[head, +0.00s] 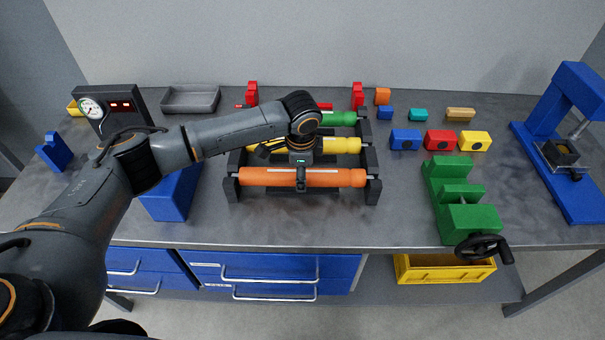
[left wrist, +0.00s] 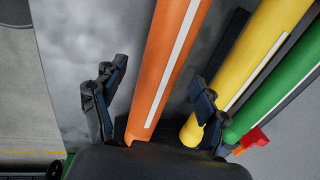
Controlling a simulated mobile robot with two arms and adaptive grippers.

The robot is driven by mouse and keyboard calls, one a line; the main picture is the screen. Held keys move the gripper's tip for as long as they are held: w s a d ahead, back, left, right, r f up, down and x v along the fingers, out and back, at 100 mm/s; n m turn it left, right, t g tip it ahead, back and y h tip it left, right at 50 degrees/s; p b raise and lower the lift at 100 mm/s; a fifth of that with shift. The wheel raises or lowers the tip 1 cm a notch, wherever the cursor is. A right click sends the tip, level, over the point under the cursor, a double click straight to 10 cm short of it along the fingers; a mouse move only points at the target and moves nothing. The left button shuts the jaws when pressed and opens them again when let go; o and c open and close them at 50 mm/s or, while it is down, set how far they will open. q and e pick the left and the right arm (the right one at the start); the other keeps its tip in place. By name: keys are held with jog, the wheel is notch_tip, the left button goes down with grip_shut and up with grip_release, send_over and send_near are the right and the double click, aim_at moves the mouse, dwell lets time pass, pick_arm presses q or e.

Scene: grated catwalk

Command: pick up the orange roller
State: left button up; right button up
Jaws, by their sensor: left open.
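The orange roller (head: 340,178) lies across the front of a black rack (head: 232,190) on the grey workbench. My left gripper (head: 300,176) is over its middle, with one dark finger showing in front of the roller. In the left wrist view the orange roller (left wrist: 168,62) has a pale stripe and runs between the two spread fingers of my left gripper (left wrist: 157,80). The gripper is open, and I cannot tell whether a finger touches the roller. My right gripper is in neither view.
A yellow roller (head: 342,145) and a green roller (head: 338,118) lie behind the orange one in the rack. A blue box (head: 172,197) stands to the left. A green vise (head: 470,215) and small coloured blocks (head: 440,139) are to the right. Bench between rack and vise is clear.

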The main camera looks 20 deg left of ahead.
pick_arm(q)
jog(key=shift+w+f, duration=0.15)
jog(key=shift+f, duration=0.45)
jog(key=shift+w+f, duration=0.15)
jog(key=shift+f, duration=0.45)
jog(key=shift+a, duration=0.1)
grip_shut()
jog(key=shift+r, duration=0.1)
